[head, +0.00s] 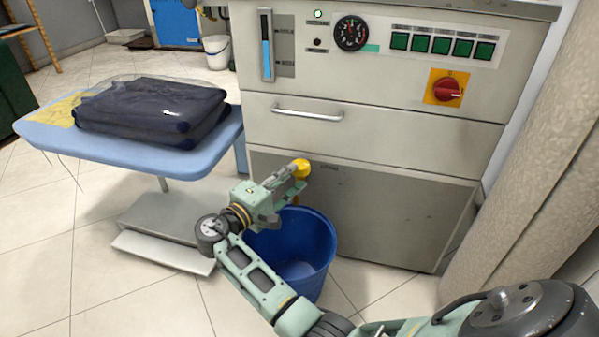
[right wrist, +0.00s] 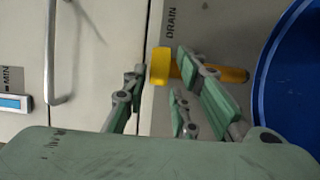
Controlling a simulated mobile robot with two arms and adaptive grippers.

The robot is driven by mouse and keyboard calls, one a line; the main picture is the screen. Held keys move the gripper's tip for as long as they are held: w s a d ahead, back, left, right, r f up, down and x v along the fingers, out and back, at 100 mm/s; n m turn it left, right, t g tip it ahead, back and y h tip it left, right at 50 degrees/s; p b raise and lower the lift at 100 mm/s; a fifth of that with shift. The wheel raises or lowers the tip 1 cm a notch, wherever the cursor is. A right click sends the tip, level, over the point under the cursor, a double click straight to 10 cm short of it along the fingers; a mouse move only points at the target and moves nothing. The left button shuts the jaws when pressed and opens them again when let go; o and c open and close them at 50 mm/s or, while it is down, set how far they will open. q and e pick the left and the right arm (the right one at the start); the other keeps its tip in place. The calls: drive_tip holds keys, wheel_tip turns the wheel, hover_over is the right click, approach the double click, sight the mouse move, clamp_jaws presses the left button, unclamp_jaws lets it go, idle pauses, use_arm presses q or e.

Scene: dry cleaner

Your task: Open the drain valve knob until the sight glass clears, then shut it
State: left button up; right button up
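The yellow drain valve knob (head: 301,167) is low on the front of the beige machine; it also shows in the right wrist view (right wrist: 160,68), beside the word DRAIN. A yellow spout (right wrist: 232,74) runs from it toward the bucket. My right gripper (head: 292,178) is at the knob. In the right wrist view its fingers (right wrist: 160,64) stand on either side of the knob, with narrow gaps showing. The sight glass (head: 267,48) holds blue liquid between its upper and lower marks. My left gripper is out of view.
A blue bucket (head: 326,245) stands on the floor under the knob and my right forearm. A drawer handle (head: 307,115) is above the knob. A blue-topped table (head: 130,150) with a dark bagged garment stands left. A red switch (head: 447,89) is at upper right.

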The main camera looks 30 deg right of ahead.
sight(296, 174)
drive_tip(key=shift+b+x, duration=0.5)
drive_tip(key=shift+x, duration=1.3)
drive_tip(key=shift+r, duration=0.1)
clamp_jaws()
